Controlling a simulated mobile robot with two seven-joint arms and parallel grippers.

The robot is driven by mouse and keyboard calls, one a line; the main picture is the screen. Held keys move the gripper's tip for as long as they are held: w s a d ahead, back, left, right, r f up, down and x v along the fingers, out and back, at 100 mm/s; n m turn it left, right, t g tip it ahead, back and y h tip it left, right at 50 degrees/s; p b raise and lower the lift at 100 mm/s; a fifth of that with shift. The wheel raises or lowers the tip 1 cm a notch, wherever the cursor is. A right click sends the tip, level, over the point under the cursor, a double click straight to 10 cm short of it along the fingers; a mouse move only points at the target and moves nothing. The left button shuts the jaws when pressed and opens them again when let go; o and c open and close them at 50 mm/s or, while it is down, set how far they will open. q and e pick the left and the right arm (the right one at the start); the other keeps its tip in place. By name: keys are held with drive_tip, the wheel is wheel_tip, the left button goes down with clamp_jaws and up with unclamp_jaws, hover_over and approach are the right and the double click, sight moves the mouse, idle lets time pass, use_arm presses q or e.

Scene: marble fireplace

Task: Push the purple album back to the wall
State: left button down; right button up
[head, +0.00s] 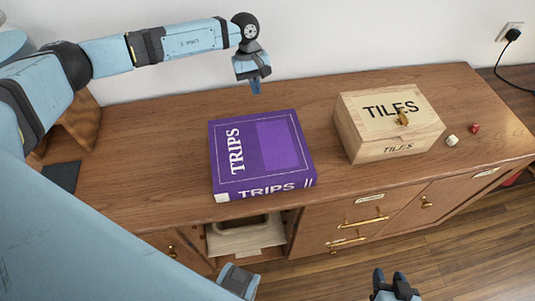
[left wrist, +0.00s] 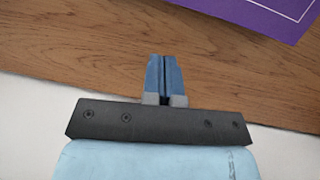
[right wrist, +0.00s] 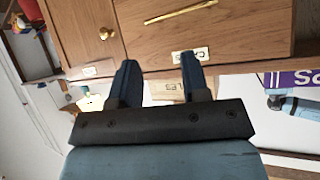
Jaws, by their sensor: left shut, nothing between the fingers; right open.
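The purple album (head: 285,150), marked TRIPS, lies flat on the wooden sideboard top (head: 150,165). Its spine faces the front edge and sits close to it. A strip of bare wood separates its back edge from the white wall (head: 300,45). My left gripper (head: 256,88) is shut and empty, above the wood between the album and the wall. The left wrist view shows its closed fingers (left wrist: 165,75) and a corner of the album (left wrist: 265,15), apart from them. My right gripper (head: 396,284) is open and empty, in front of the sideboard and below its top; its fingers (right wrist: 158,80) are spread.
A wooden TILES box (head: 375,135) stands right of the album, with a white die (head: 452,140) and a red die (head: 474,128) beyond it. A dark flat item (head: 62,177) lies at the left. An open compartment (head: 245,238) is below the album.

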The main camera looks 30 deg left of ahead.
sight(261, 163)
use_arm(q)
drive_tip(key=shift+m+y, duration=0.4)
drive_tip(key=shift+y, duration=0.3)
drive_tip(key=a, duration=0.1)
drive_tip(key=w+a+f+b, duration=0.1)
drive_tip(key=a, duration=0.1)
drive_tip(key=shift+w+a+f, duration=0.25)
drive_tip(key=shift+f, duration=0.15)
drive_tip(key=shift+s+a+r, duration=0.1)
drive_tip(key=shift+s+r, duration=0.05)
drive_tip(key=s+d+p, duration=0.1)
drive_tip(key=s+d, duration=0.4)
drive_tip(key=s, duration=0.1)
drive_tip(key=s+d+p, duration=0.1)
drive_tip(key=s+d, duration=0.4)
drive_tip(key=s, duration=0.2)
drive_tip(key=s+d+p, duration=0.2)
drive_tip(key=s+d, duration=0.3)
drive_tip(key=s, duration=0.2)
drive_tip(key=shift+d+r, duration=0.1)
drive_tip(key=shift+f, duration=0.7)
drive_tip(key=shift+f+b, duration=0.15)
drive_tip(key=shift+b, duration=0.5)
use_arm(e)
drive_tip(key=shift+a+f, duration=0.2)
drive_tip(key=shift+f, duration=0.15)
